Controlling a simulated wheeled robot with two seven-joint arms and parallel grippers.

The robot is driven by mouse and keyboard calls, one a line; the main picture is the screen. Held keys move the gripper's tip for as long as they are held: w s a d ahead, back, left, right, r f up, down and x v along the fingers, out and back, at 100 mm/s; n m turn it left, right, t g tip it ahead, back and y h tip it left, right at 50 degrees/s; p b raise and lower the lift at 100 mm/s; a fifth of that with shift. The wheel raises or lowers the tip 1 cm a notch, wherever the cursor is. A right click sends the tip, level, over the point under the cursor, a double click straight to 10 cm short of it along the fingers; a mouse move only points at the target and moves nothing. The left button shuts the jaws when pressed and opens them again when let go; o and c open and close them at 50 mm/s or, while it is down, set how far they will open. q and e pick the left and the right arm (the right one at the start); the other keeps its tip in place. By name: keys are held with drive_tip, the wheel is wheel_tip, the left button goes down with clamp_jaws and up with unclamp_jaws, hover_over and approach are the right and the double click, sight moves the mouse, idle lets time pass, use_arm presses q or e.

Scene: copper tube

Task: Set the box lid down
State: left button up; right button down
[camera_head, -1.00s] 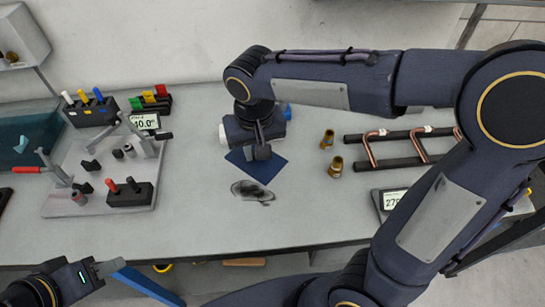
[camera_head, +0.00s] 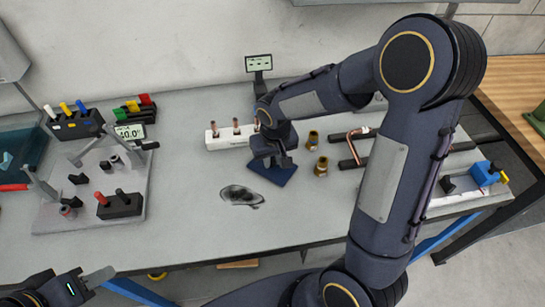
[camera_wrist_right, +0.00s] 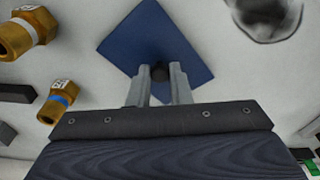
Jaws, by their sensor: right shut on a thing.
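The box lid is a flat blue square (camera_head: 281,174) with a dark round knob. My right gripper (camera_head: 270,160) is shut on the knob, and in the right wrist view its two fingers (camera_wrist_right: 160,80) close around it. The lid (camera_wrist_right: 133,45) spreads out beyond the fingertips. It is over the bench, left of two brass fittings; I cannot tell whether it touches the surface. My left gripper (camera_head: 100,277) is at the lower left, in front of the bench edge, away from the lid; its jaw opening is unclear.
Two brass fittings (camera_head: 321,166) stand close to the right of the lid. A white block with copper pieces (camera_head: 229,137) stands behind it. A rack with a bent copper tube (camera_head: 351,148) is further right. The front bench is clear.

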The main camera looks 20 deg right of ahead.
drive_tip(key=shift+f, duration=0.1)
drive_tip(key=c, duration=1.3)
unclamp_jaws()
